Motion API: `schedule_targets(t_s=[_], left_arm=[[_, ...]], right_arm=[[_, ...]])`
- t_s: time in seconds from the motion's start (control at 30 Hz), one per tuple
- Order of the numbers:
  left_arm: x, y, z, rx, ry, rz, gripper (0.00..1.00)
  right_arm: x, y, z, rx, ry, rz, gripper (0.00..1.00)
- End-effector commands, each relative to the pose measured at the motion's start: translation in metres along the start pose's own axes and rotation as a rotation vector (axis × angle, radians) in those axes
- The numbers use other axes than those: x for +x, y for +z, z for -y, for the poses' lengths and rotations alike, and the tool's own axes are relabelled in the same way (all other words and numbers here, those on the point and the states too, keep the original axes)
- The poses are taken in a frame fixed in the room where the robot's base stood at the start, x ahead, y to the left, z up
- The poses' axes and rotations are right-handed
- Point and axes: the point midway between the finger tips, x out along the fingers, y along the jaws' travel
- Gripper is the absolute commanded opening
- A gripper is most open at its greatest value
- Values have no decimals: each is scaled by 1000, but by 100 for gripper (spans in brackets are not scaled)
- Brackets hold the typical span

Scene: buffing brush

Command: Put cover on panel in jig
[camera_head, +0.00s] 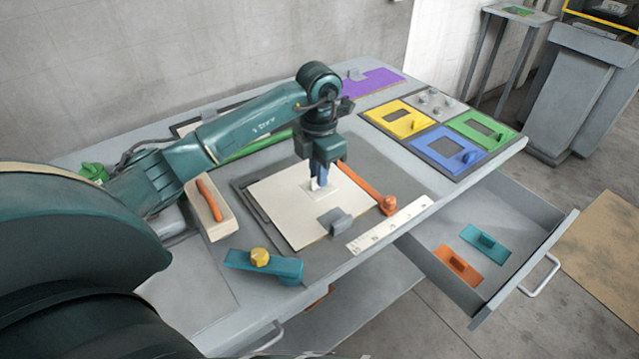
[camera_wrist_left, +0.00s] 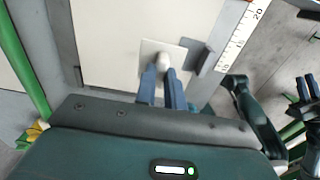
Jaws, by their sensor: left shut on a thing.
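The large cream panel (camera_head: 285,205) lies flat in the grey jig (camera_head: 249,192) on the bench. The cover, a small white square plate with a rounded knob (camera_head: 345,190), is over the panel's right half. It also shows in the left wrist view (camera_wrist_left: 150,50). My left gripper (camera_head: 320,182) points straight down with its blue fingers (camera_wrist_left: 163,80) shut on the knob. The plate looks level and at or just above the panel surface; I cannot tell whether it touches. Dark prongs at the right of the wrist view may be my right gripper (camera_wrist_left: 304,88); their state is unclear.
A grey block (camera_head: 333,221) stands at the panel's near edge, beside a white ruler (camera_head: 390,225). An orange-handled bar (camera_head: 386,203) lies along the right. A teal piece with a yellow knob (camera_head: 262,262) and a brush-like block (camera_head: 212,212) flank the jig. An open drawer (camera_head: 510,235) juts out.

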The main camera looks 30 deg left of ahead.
Motion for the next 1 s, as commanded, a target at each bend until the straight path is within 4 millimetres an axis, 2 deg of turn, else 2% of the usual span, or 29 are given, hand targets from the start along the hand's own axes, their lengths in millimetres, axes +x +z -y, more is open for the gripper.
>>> schedule_targets(t_s=[0.13, 0.43, 0.8, 0.83, 1.0], left_arm=[[14, 0, 1, 1, -2, 0, 0], [49, 0, 1, 1, -2, -1, 0], [55, 0, 0, 2, 0, 1, 0], [54, 0, 0, 1, 0, 2, 12], [54, 0, 0, 1, 0, 1, 26]], right_arm=[[-2, 6, -1, 3, 4, 16, 16], [-3, 1, -3, 8, 12, 16, 16], [3, 2, -4, 9, 14, 11, 16], [2, 1, -4, 8, 13, 10, 16], [2, -1, -3, 9, 11, 6, 16]])
